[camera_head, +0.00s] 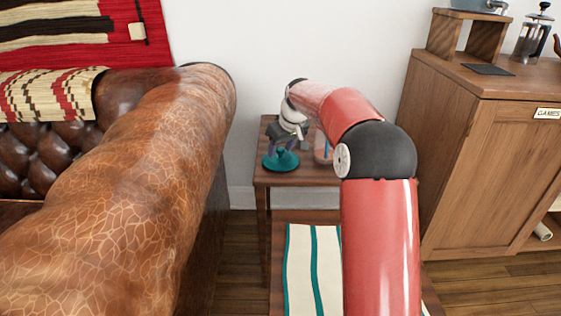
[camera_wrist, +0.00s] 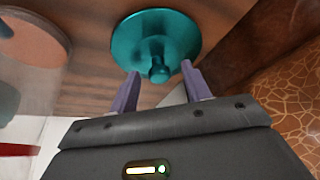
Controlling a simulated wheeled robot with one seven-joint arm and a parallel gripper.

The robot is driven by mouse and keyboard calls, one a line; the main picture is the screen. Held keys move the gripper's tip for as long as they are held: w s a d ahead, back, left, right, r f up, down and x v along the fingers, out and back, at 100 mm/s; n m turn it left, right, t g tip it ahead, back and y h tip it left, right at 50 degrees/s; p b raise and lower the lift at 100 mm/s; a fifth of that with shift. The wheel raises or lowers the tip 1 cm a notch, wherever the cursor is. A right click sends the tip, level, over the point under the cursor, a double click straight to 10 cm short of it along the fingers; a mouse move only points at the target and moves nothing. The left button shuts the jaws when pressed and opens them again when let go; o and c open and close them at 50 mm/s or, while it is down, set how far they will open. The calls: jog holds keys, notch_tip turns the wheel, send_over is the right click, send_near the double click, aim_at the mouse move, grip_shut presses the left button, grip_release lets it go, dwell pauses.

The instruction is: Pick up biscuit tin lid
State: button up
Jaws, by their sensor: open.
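The biscuit tin lid (camera_head: 281,160) is a round teal disc with a knob on top. It lies on a small wooden side table (camera_head: 297,177) between the sofa and the cabinet. In the wrist view the lid (camera_wrist: 152,38) is at the top centre, its knob pointing toward my gripper. My gripper (camera_wrist: 159,82) is open, with its two purple fingertips either side of the knob's end and close to it. I cannot tell whether they touch. In the head view my gripper (camera_head: 285,145) is just above the lid and partly covers it.
A clear container (camera_wrist: 32,45) with a pinkish-brown top stands close by on the table, partly hidden by my arm in the head view. The brown leather sofa arm (camera_head: 140,180) is at left. A wooden cabinet (camera_head: 480,160) stands at right. A striped surface (camera_head: 312,265) lies in front.

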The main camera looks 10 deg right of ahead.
jog(key=shift+w+a+f, duration=0.1)
jog(key=shift+w+f, duration=0.15)
jog(key=shift+f, duration=0.35)
jog(key=shift+c, duration=0.5)
jog(key=c, duration=0.9)
grip_shut()
jog(key=shift+r, duration=0.15)
